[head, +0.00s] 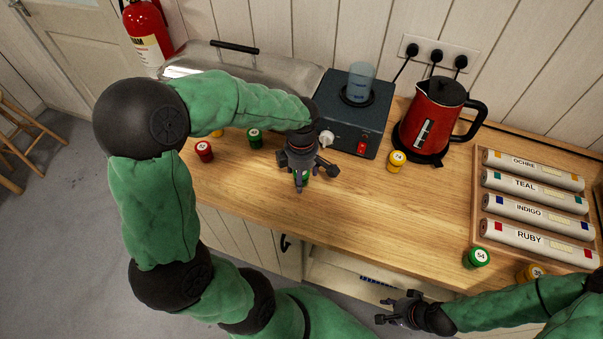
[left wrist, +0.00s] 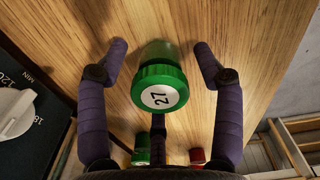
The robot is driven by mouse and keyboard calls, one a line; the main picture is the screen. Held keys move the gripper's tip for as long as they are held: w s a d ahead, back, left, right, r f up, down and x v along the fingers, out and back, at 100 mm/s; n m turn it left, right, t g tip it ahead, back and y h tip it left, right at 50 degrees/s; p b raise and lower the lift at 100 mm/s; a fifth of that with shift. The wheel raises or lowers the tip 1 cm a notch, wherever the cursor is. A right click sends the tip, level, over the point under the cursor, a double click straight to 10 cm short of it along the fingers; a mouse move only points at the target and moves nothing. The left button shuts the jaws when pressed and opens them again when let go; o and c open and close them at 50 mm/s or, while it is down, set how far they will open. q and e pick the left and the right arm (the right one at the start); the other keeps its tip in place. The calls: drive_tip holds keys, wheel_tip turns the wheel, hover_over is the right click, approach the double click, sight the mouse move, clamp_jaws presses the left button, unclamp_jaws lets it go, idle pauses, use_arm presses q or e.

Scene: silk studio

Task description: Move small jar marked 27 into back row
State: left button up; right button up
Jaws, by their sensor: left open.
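The small jar marked 27 (left wrist: 160,92) has a green lid with a white label and stands on the wooden counter. In the left wrist view it is between the spread fingers of my left gripper (left wrist: 160,50), with space on both sides. In the head view my left gripper (head: 304,174) is open over the jar and hides most of it; only a sliver of green shows. My right gripper (head: 385,310) is open and empty in front of the counter's edge, at the bottom of the head view.
Red (head: 204,150) and green (head: 254,138) jars stand left, a yellow one (head: 217,132) partly behind my arm. A dark hotplate (head: 345,132) with a beaker, a yellow jar (head: 396,161) and a red kettle (head: 437,115) stand behind. A roll tray (head: 475,205) lies right, near a green jar (head: 476,258).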

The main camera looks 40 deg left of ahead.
use_arm(q)
drive_tip(key=shift+r, duration=0.1)
wheel_tip(320, 180, up, 11)
drive_tip(key=p, duration=0.3)
drive_tip(key=shift+r, duration=0.55)
